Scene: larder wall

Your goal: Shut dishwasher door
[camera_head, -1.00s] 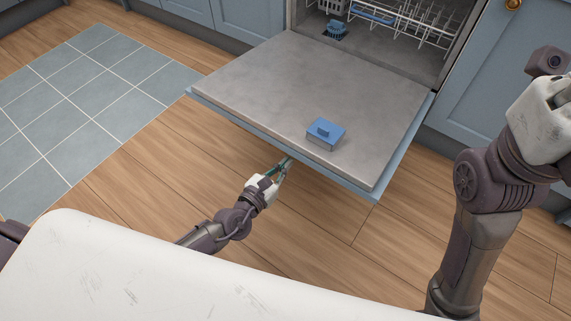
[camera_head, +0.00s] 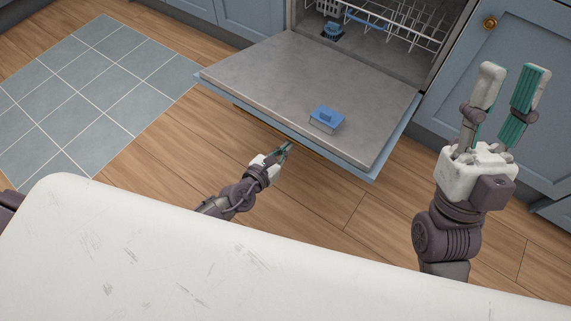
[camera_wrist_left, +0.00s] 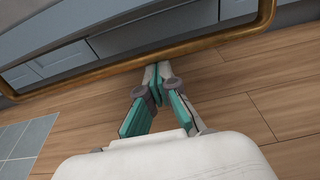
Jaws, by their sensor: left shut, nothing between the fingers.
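The dishwasher door (camera_head: 270,85) is hinged down and open in the head view, its grey inner face up, sloping slightly. A brass bar handle (camera_wrist_left: 215,37) runs along its outer side in the left wrist view. My left gripper (camera_head: 288,146) is shut and empty, at the door's front edge. In the wrist view its fingertips (camera_wrist_left: 158,68) are close to the bar; I cannot tell whether they touch it. My right gripper (camera_head: 510,68) is raised at the right, open and empty, its fingers pointing up.
A blue detergent compartment (camera_head: 326,118) sits on the door's inner face. A white rack (camera_head: 405,25) is inside the dishwasher. Blue cabinets (camera_head: 520,90) with a brass knob (camera_head: 490,23) flank it. Clear wooden floor (camera_head: 310,190) and a tiled patch (camera_head: 90,100) lie in front.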

